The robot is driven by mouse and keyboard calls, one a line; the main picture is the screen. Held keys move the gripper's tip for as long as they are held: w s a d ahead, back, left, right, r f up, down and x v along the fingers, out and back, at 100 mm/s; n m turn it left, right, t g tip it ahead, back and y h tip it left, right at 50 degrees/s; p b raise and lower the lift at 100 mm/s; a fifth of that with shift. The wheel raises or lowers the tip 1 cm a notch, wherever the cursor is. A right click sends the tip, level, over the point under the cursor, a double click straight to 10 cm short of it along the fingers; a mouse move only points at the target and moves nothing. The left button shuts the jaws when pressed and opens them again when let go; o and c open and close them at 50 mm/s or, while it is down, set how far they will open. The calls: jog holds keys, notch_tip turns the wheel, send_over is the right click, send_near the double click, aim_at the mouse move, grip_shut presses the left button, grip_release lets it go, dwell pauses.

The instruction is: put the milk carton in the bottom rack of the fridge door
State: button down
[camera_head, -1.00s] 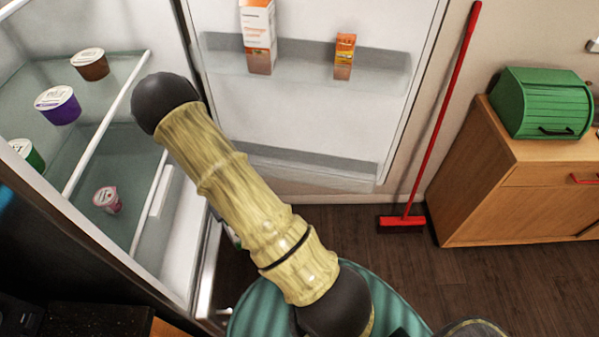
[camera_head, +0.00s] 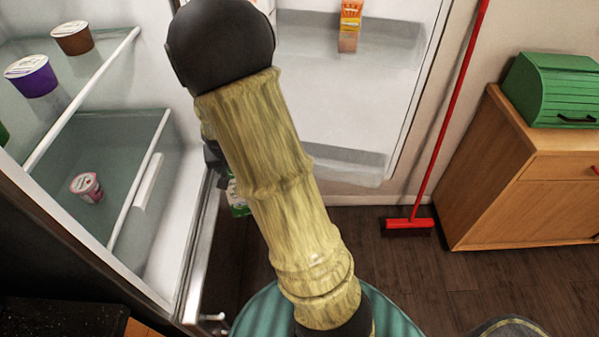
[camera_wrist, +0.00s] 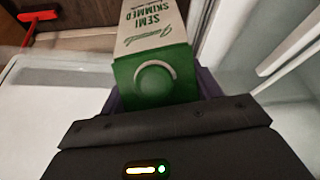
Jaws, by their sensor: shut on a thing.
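The milk carton (camera_wrist: 152,62) is green and white with "SEMI SKIMMED" on it and a round green cap facing the wrist camera. My gripper (camera_wrist: 160,92) is shut on it near the cap end. In the head view only a small green and white part of the carton (camera_head: 238,200) shows beside my arm, and most of it is hidden. The open fridge door stands behind my arm. Its bottom rack (camera_head: 345,165) shows to the right of my arm and looks empty in the part I see. The carton is apart from that rack in the head view.
An upper door rack (camera_head: 385,40) holds an orange and white box (camera_head: 350,18). Fridge shelves at left hold a purple cup (camera_head: 31,77), a brown cup (camera_head: 73,38) and a pink cup (camera_head: 87,187). A red broom (camera_head: 408,224) and a wooden cabinet (camera_head: 510,190) stand at right.

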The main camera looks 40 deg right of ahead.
jog(key=s+d+r+m+b, duration=0.2)
jog(key=s+r+b, duration=0.3)
jog(key=s+b, duration=0.1)
jog(key=s+d+r+m+g+h+b, duration=0.1)
jog(key=s+d+r+m+b, duration=0.1)
jog(key=s+r+b, duration=0.3)
jog(key=shift+s+d+m+h+b, duration=0.3)
jog(key=shift+s+m+b, duration=0.2)
jog(key=shift+s, duration=0.4)
jog(key=shift+f, duration=0.15)
